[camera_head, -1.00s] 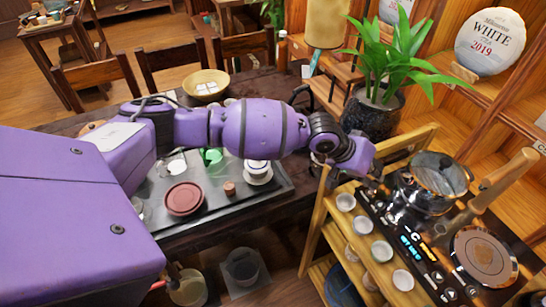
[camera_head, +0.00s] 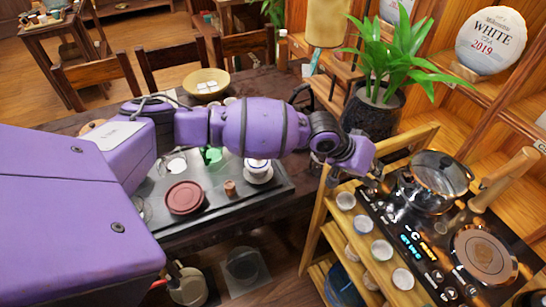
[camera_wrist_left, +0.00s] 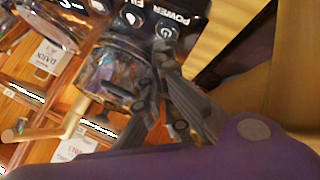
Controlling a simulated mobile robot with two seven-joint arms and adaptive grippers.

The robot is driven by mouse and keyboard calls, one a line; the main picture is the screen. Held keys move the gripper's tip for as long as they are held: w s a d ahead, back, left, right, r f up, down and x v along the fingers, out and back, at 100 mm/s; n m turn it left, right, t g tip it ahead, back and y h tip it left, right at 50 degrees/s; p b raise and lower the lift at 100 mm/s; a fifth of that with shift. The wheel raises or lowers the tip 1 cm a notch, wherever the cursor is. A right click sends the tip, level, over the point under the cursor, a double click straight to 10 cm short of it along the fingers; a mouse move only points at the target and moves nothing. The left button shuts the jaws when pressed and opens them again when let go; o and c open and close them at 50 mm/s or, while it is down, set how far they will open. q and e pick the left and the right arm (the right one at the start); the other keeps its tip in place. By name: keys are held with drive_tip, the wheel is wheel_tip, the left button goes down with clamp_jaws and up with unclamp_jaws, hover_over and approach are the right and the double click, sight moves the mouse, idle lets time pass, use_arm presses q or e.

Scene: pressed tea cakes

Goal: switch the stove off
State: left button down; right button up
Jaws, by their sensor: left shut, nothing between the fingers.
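The stove (camera_head: 412,245) is a black panel with lit cyan digits and an orange light, on the wooden rack at the right in the head view. Its power button (camera_wrist_left: 167,32), a white symbol marked POWER, shows at the top of the left wrist view. My left gripper (camera_head: 374,183) is shut and empty at the stove's far left corner. In the left wrist view its dark fingers (camera_wrist_left: 163,68) point towards the power button; whether they touch it cannot be told. My right gripper is not in view.
A glass pot (camera_head: 440,183) stands on the stove's far part, close to my left gripper. A round plate (camera_head: 485,256) is at its near right. Several white cups (camera_head: 381,250) line the rack's left side. A potted plant (camera_head: 373,112) stands behind my gripper.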

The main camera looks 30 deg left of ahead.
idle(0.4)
use_arm(q)
drive_tip(key=shift+f, duration=0.35)
drive_tip(key=shift+s+f, duration=0.1)
drive_tip(key=shift+f, duration=0.35)
idle(0.4)
